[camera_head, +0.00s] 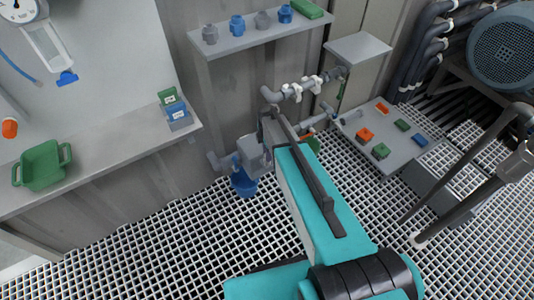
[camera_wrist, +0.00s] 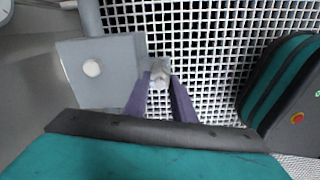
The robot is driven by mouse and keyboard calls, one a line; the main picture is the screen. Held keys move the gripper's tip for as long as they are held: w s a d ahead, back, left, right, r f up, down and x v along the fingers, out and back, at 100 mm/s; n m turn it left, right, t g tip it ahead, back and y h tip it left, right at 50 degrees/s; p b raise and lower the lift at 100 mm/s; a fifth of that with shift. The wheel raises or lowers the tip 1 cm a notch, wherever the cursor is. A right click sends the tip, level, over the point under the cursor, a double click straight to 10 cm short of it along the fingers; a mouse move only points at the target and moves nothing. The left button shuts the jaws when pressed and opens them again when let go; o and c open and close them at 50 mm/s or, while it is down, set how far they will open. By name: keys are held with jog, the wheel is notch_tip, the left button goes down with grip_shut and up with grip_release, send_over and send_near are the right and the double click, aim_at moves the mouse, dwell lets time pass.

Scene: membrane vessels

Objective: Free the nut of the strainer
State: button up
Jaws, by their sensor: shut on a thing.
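In the wrist view, my gripper (camera_wrist: 160,92) has its two dark fingers closed around a small light grey piece (camera_wrist: 160,71), which looks like the strainer's nut. Its far side shows beyond the fingertips, above the floor grating. A grey block with a white round spot (camera_wrist: 108,60) stands close left of the fingers. In the head view, my turquoise arm reaches to the pipework by the wall and hides the gripper's hold. A blue bowl-like part (camera_head: 243,184) shows low by the wall beside the arm's end. I cannot make out the strainer body clearly.
A grey pipe with white fittings (camera_head: 303,87) runs just behind the arm. A bench with a green crate (camera_head: 43,165) is at left. A shelf (camera_head: 225,43) holds small fittings. A low grey plate (camera_head: 375,140) with coloured blocks lies right. Grating (camera_head: 150,255) is open in front.

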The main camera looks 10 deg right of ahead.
jog(key=shift+a, duration=0.1)
jog(key=o, duration=1.1)
jog(key=shift+c, duration=0.2)
notch_tip(320, 180, up, 14)
dwell(0.5)
jog(key=shift+s+f+p, duration=0.1)
jog(key=shift+s+p, duration=0.05)
jog(key=shift+p, duration=0.2)
